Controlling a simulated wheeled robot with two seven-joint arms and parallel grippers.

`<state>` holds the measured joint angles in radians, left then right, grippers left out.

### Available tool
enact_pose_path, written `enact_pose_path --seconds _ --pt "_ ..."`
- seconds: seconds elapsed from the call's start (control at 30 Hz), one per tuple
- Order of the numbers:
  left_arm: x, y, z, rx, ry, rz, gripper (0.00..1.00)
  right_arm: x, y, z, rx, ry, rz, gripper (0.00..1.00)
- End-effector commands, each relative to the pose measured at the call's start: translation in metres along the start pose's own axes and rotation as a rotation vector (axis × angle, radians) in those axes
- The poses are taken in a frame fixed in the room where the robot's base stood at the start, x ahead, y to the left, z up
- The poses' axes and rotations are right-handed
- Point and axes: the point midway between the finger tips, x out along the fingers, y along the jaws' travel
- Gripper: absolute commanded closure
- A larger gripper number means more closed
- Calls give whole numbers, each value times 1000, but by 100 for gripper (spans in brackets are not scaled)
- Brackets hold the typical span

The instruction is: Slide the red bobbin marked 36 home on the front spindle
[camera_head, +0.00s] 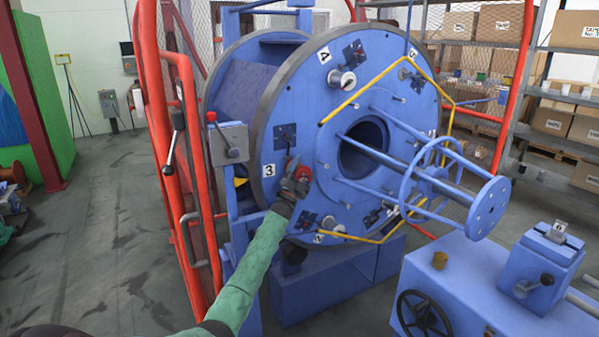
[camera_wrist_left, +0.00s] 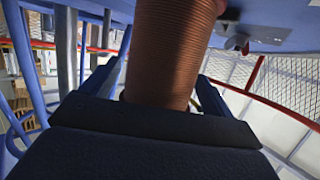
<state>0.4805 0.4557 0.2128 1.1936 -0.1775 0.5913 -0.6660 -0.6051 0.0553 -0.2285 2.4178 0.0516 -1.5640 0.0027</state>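The red bobbin (camera_head: 304,181) is at the left side of the big blue disc, next to the label 3. Its number cannot be read, and its spindle is hidden. My left gripper (camera_head: 293,178) is at the bobbin and partly covers it. In the left wrist view, a copper-coloured wound cylinder (camera_wrist_left: 172,50), apparently the bobbin's winding, stands between my left gripper's fingers (camera_wrist_left: 160,88). Narrow gaps show between the fingers and the winding, so the gripper looks open around it. How far the bobbin sits on the spindle cannot be told. My right gripper is not in view.
The blue disc (camera_head: 350,120) carries other spindle stations and yellow bent rods (camera_head: 375,88). A grey lever box (camera_head: 229,143) stands left of the disc, beside red guard posts (camera_head: 185,150). A blue cage-like shaft (camera_head: 440,180) juts out at right.

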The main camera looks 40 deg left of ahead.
Motion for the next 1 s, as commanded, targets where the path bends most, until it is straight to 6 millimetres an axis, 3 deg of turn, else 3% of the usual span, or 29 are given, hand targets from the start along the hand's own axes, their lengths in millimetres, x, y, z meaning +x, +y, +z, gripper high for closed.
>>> enact_pose_path --seconds 0.57,1.0 --pt "-3 2 0 -1 -2 3 14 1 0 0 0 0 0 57" --pt "-30 3 1 -1 -2 4 14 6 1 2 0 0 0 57"
